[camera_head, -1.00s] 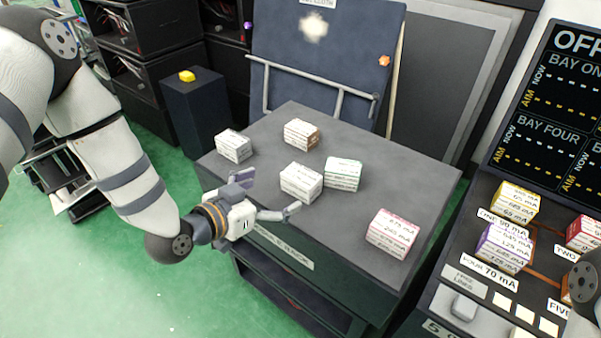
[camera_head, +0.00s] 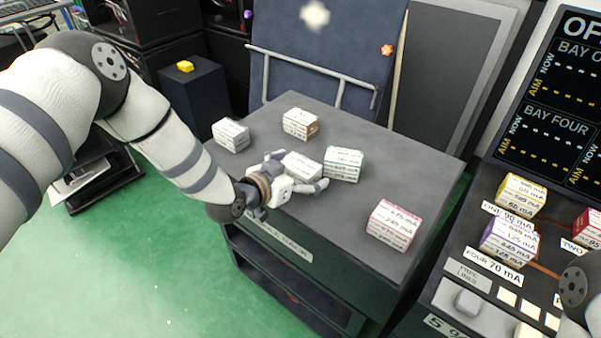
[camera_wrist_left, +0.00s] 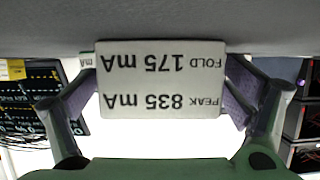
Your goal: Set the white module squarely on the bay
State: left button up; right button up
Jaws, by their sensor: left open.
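A white module (camera_head: 303,165) with printed lines stands on the dark table, left of a green-edged module. My left gripper (camera_head: 298,172) is open around it, one finger at its far left side and the other at its near right. In the left wrist view the module (camera_wrist_left: 162,80) shows its labelled face, reading 835 mA and 175 mA, between the open fingers; I cannot tell whether they touch it. A second pale module (camera_head: 230,135) stands at the table's left. The bay console (camera_head: 470,240) is at right, its visible seats holding coloured modules. My right gripper is out of view.
The green-edged module (camera_head: 343,163) stands close to my left gripper's right. An orange-edged module (camera_head: 300,123) is behind, and a red-edged one (camera_head: 394,225) is at the table's right. The table (camera_head: 350,215) is bare between. A dark board with a rail stands behind.

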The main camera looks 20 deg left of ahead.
aim_at(300, 164)
pick_arm(q)
jog(key=c, duration=1.4)
jog(key=shift+r, duration=0.15)
jog(key=shift+c, duration=0.2)
jog(key=shift+r, duration=0.25)
notch_tip(300, 164, up, 3)
jog(key=shift+r+p, duration=0.15)
jog(key=shift+p, duration=0.35)
jog(key=s+r+m+g+h+p, duration=0.2)
jog(key=s+r, duration=0.6)
jog(key=s, duration=0.4)
jog(key=s+r+m+g+h+p, duration=0.3)
jog(key=s+r+m+h+p, duration=0.1)
jog(key=s+r, duration=0.5)
jog(key=s+m, duration=0.1)
jog(key=s, duration=0.1)
jog(key=shift+s+a+r+h, duration=0.3)
jog(key=shift+s+a, duration=0.05)
jog(key=shift+a, duration=0.05)
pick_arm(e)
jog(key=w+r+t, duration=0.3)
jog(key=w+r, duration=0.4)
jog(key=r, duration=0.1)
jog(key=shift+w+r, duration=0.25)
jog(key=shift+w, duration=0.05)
